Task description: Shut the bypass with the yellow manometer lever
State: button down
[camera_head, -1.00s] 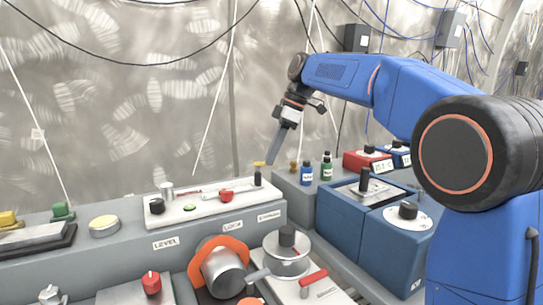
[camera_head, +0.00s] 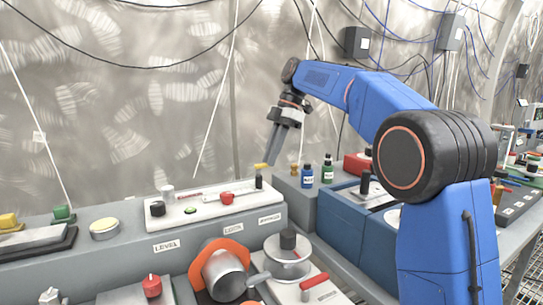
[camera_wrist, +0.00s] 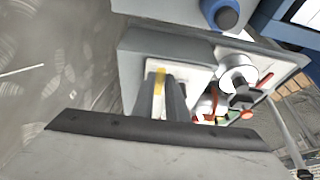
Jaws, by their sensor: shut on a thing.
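The yellow manometer lever (camera_head: 261,165) sits on top of a dark post (camera_head: 259,181) at the right end of a white plate (camera_head: 205,209) on the grey bench. My gripper (camera_head: 271,161) reaches down to it from above with its fingers at the lever. In the wrist view, my gripper (camera_wrist: 165,92) is shut on the yellow lever (camera_wrist: 158,80), which shows as a yellow patch between the two grey fingers. The fingers hide part of the lever there, and its exact angle is hard to tell.
A red knob (camera_head: 227,198) and a black knob (camera_head: 158,208) share the white plate. Small bottles (camera_head: 307,175) stand just right of the post. A blue box (camera_head: 345,215) stands further right. A large valve with an orange collar (camera_head: 222,263) is in front.

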jog(key=c, duration=1.8)
grip_release()
jog(key=shift+o, duration=0.2)
jog(key=v, duration=0.7)
jog(key=shift+r, duration=0.2)
